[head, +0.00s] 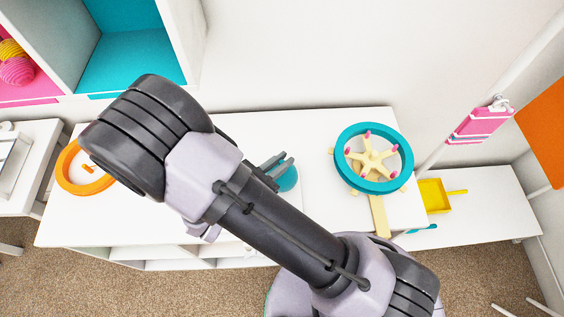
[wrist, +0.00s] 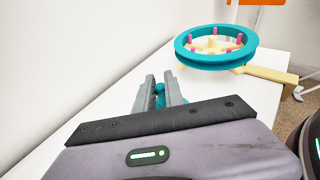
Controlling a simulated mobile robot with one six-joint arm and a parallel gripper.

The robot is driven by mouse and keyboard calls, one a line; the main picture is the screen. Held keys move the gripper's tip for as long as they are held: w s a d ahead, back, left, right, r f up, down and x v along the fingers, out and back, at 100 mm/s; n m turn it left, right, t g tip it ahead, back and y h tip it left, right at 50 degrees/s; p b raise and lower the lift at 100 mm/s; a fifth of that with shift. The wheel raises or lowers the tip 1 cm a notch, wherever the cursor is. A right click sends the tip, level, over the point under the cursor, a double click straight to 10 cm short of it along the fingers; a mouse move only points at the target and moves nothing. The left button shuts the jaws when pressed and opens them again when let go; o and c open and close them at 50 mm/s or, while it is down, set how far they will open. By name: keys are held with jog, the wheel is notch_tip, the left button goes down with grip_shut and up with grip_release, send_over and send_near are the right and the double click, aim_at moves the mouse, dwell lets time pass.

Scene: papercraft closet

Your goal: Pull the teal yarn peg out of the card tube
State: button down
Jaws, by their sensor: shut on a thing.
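The teal yarn peg (head: 288,180) shows as a rounded teal shape beside my gripper's fingers, over the white table top. In the wrist view the peg (wrist: 160,91) sits between the two grey fingers. My gripper (head: 277,166) is shut on it; it also shows in the wrist view (wrist: 161,92). My arm and fingers cover part of the peg. I cannot make out the card tube, and I cannot tell whether the peg is still inside it.
A teal ring wheel (head: 341,168) with yellow spokes and pink pegs stands to the right of my gripper. An orange ring (head: 68,179) lies at the table's left. A yellow tray (head: 433,196) is on the right-hand surface. The white table (head: 330,215) is bare between gripper and wheel.

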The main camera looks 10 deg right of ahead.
jog(key=shift+a+r+p, duration=0.1)
jog(key=shift+r+p, duration=0.25)
jog(key=shift+r, duration=0.55)
jog(key=f+p+v, duration=0.1)
jog(key=p+v, duration=0.5)
jog(key=v, duration=1)
jog(key=shift+s+a, duration=0.2)
jog(key=shift+s, duration=0.05)
jog(key=shift+r, duration=0.1)
notch_tip(320, 180, up, 3)
jog(key=p, duration=0.3)
jog(key=shift+r, duration=0.1)
notch_tip(320, 180, up, 3)
jog(key=p, duration=0.3)
